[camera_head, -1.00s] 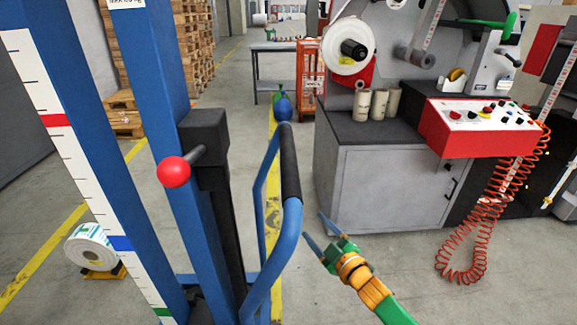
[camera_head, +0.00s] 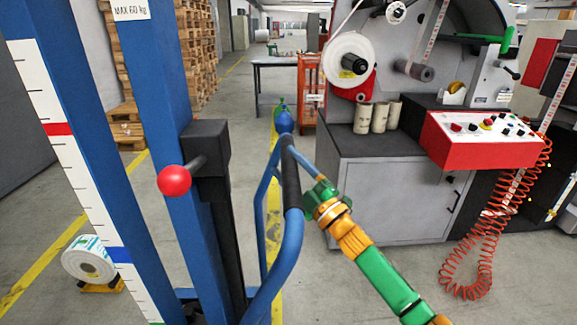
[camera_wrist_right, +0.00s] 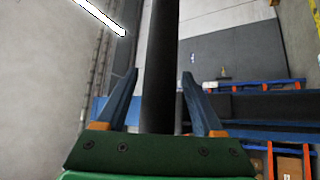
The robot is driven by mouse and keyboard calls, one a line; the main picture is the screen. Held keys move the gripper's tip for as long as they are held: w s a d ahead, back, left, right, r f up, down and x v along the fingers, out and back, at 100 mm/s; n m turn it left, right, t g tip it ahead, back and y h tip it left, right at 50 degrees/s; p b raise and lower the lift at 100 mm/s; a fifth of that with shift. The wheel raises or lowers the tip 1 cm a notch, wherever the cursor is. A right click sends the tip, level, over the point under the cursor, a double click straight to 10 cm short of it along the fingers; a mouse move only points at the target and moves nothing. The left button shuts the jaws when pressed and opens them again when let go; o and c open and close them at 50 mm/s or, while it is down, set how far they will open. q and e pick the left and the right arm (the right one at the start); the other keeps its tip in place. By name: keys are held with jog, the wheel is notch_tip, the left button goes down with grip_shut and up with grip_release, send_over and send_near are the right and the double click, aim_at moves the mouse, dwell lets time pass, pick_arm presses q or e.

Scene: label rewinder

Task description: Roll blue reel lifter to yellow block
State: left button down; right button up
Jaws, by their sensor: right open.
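The blue reel lifter (camera_head: 165,130) stands upright close in front of me in the head view. It has a red knob (camera_head: 174,180) and a blue tube handle with a black grip (camera_head: 291,180). My right gripper (camera_head: 300,160) is at the right side of this grip. In the right wrist view the dark grip (camera_wrist_right: 160,75) runs between the two fingers of my open right gripper (camera_wrist_right: 160,90), with gaps showing beside it. A small yellow object (camera_head: 100,287) is on the floor at lower left, under a white reel (camera_head: 90,260); I cannot tell if it is the yellow block.
A grey machine cabinet (camera_head: 390,195) with a red control panel (camera_head: 480,140) and a hanging red coiled hose (camera_head: 465,275) stands at right. Pallets (camera_head: 180,60) are stacked at the back left.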

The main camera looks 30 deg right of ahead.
grip_shut()
jog(key=shift+f, duration=0.1)
dwell(1.2)
